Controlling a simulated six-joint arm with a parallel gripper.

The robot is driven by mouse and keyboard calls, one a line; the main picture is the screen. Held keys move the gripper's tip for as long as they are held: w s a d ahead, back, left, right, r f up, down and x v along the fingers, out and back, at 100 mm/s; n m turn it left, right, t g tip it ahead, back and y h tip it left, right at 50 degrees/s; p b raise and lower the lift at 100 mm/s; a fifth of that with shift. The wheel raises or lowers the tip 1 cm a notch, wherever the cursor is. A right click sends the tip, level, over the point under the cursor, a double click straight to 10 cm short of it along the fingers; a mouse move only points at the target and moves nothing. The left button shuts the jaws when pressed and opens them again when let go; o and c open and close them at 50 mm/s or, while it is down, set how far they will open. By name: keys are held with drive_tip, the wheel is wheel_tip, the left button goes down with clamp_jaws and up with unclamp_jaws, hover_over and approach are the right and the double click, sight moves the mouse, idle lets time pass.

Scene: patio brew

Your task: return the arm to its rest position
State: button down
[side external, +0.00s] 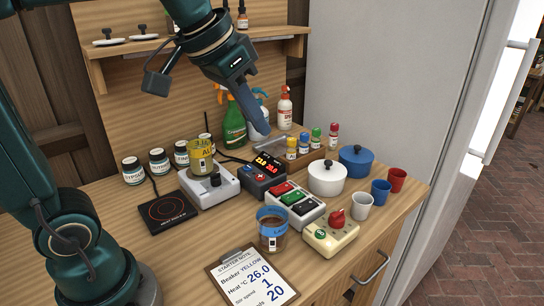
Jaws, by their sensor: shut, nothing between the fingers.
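My arm reaches in from the left and over the top of the worktop. My gripper (243,142) points down above the back middle of the worktop, in front of the spray bottles. Its fingers are shut with nothing between them. The tips show just above and behind a black controller (264,182) with lit digits; whether they touch anything I cannot tell.
A yellow-labelled beaker (201,157) stands on a white stirrer (209,187). Around stand a hotplate (168,211), green spray bottle (233,125), button box (293,205), brown-filled beaker (272,229), white pot (326,178), blue pot (356,160), cups (363,206) and clipboard (250,278).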

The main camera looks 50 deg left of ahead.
drive_tip(key=s+f, duration=0.9)
drive_tip(key=s, duration=0.2)
drive_tip(key=shift+s+d, duration=0.25)
drive_tip(key=shift+d, duration=0.2)
drive_tip(key=shift+f, duration=0.1)
